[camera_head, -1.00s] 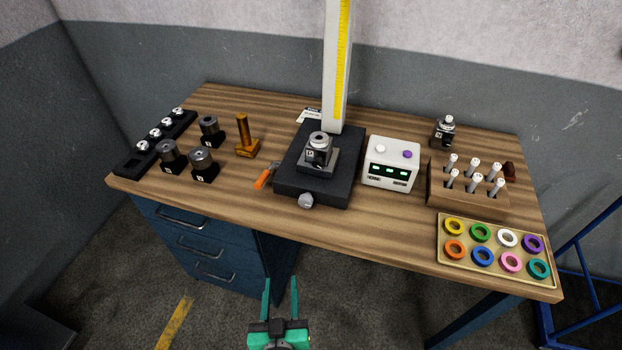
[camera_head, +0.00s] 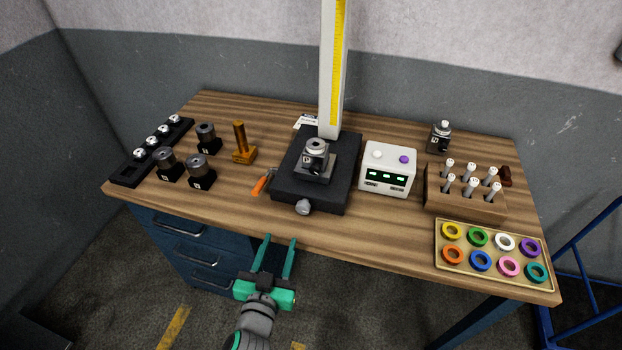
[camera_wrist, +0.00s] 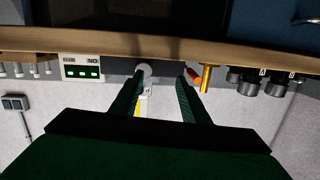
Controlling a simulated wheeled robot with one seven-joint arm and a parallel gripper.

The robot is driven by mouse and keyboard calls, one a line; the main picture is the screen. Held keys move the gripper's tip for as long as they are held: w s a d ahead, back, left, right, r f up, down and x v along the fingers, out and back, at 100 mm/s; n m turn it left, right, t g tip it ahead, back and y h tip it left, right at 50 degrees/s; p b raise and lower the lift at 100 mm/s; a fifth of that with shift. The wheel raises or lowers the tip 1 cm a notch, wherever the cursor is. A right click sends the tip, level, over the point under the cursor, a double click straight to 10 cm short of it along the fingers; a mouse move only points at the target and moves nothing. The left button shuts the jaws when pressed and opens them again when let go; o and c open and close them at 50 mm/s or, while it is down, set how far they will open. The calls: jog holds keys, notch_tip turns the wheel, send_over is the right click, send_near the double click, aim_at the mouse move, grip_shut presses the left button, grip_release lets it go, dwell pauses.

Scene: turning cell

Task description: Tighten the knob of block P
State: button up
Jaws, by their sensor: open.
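A dark block (camera_head: 318,162) with a grey round knob (camera_head: 317,145) on top sits on the black base of the gauge stand; its small label is hard to read in the head view. In the wrist view, a small white label (camera_wrist: 147,91) with one letter, perhaps an inverted P, shows between my fingers. My gripper (camera_head: 281,239) is open and empty, in front of the table's front edge, apart from the block. Its two green fingers also show in the wrist view (camera_wrist: 160,77). How tight the knob is cannot be told.
The stand base (camera_head: 290,187) has a grey front knob (camera_head: 303,207), with an orange-handled tool (camera_head: 260,184) to its left. A tall scale column (camera_head: 331,70) rises behind. A white display box (camera_head: 388,168) stands right, several dark blocks (camera_head: 200,178) left. Front-middle wood is clear.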

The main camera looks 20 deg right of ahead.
aim_at(314, 172)
jog(key=w+d+r+m+h, duration=0.2)
jog(key=w+d+r+h, duration=0.15)
jog(key=d+r, duration=0.35)
jog(key=shift+y, duration=0.35)
jog(key=shift+w+a+r+x, duration=0.1)
jog(key=shift+r+x, duration=0.05)
jog(key=shift+x, duration=1.6)
jog(key=shift+w+a+r+x, duration=0.1)
jog(key=shift+r+x, duration=0.05)
jog(key=shift+x, duration=1.55)
jog(key=shift+w+a+r+x, duration=0.1)
jog(key=shift+a+r+x, duration=0.05)
jog(key=shift+x, duration=1.6)
grip_shut()
